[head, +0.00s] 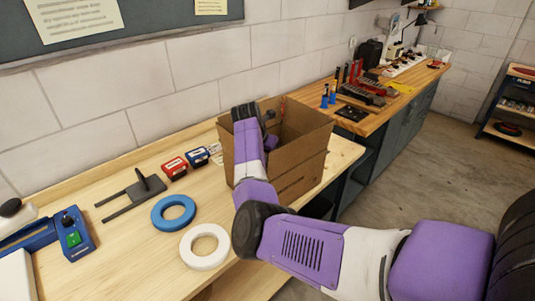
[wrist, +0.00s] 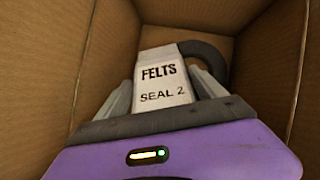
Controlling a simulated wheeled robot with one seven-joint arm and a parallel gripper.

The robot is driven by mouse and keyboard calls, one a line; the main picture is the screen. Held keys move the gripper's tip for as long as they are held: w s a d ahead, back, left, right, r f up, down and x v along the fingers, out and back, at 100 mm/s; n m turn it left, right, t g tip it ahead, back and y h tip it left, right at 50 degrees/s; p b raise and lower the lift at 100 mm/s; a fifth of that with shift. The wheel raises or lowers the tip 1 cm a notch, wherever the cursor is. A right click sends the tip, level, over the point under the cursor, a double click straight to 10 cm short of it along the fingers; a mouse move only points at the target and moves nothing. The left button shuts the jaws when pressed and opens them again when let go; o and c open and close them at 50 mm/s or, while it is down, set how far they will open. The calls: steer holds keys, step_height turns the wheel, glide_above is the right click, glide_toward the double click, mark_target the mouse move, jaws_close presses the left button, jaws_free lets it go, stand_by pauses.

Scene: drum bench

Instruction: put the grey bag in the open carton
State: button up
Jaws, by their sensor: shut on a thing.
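My gripper (wrist: 163,92) is shut on the grey bag (wrist: 160,62), a pale grey piece marked "FELTS" and "SEAL 2", with a finger on each side of it in the wrist view. The open carton (head: 300,161) is a brown box standing at the right end of the light wooden bench in the head view. Its brown walls (wrist: 62,60) surround the gripper and bag in the wrist view. A dark curved piece (wrist: 212,60) shows behind the bag; I cannot tell whether it belongs to it. In the head view the bag is hidden.
On the bench (head: 133,228) left of the carton lie a blue ring (head: 160,222), a white ring (head: 189,257), a dark forked tool (head: 128,197), and small red (head: 174,168) and blue (head: 197,157) boxes. A second bench with tools stands beyond the carton. The wall is behind.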

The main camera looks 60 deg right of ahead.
steer(key=o, duration=1.4)
steer(key=shift+r, duration=0.3)
steer(key=b+v, duration=0.2)
steer(key=v, duration=1)
steer(key=shift+f, duration=0.1)
